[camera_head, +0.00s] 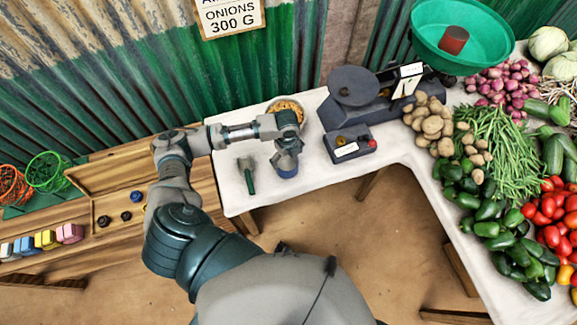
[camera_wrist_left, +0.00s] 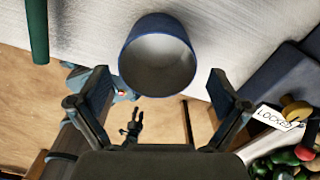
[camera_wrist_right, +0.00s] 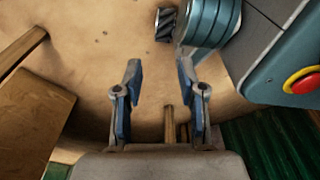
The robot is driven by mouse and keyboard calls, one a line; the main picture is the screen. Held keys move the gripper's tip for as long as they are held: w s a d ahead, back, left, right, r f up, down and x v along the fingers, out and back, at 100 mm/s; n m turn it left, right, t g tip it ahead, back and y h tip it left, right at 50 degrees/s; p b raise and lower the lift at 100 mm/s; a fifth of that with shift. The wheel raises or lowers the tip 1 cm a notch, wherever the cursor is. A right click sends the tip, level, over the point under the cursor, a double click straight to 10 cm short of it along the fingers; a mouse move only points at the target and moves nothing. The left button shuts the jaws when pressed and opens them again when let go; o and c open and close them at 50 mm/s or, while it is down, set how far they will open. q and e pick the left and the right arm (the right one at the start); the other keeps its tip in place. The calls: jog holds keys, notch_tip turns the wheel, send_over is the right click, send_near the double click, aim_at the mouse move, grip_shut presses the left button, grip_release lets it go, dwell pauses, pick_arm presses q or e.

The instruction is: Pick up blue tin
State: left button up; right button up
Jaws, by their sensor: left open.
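The blue tin (camera_head: 288,172) stands on the white table, partly hidden under my left gripper (camera_head: 286,158). In the left wrist view the tin (camera_wrist_left: 158,55) is a round blue can with an open, pale grey inside. My left gripper (camera_wrist_left: 159,88) is open, with one finger to each side of the tin's near rim. Gaps show between both fingers and the tin, and it is not gripped. My right gripper (camera_wrist_right: 159,68) is open and empty over the brown floor, and it is out of the head view.
A green-handled tool (camera_head: 247,175) lies left of the tin. A dark box with a label (camera_head: 348,145) and the scale (camera_head: 372,105) stand to the right. A bowl of yellowish food (camera_head: 288,106) is behind. Vegetables fill the right side. The table's front edge is close to the tin.

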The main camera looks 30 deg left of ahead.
aim_at(286, 168)
pick_arm(q)
jog(key=shift+a+f, duration=0.55)
jog(key=shift+f, duration=0.15)
jog(key=f, duration=0.1)
jog(key=d+f, duration=0.1)
jog(key=f, duration=0.2)
jog(key=shift+s+d+f+b, duration=0.1)
jog(key=shift+s+d+b, duration=0.05)
jog(key=shift+d+b, duration=0.2)
jog(key=shift+d, duration=0.2)
jog(key=shift+a, duration=0.65)
jog(key=c, duration=1)
jog(key=shift+s+a+f, duration=0.1)
jog(key=shift+a, duration=0.05)
jog(key=shift+c, duration=0.4)
pick_arm(e)
jog(key=shift+w+a+r, duration=0.45)
jog(key=shift+w+r, duration=0.1)
jog(key=shift+w, duration=0.25)
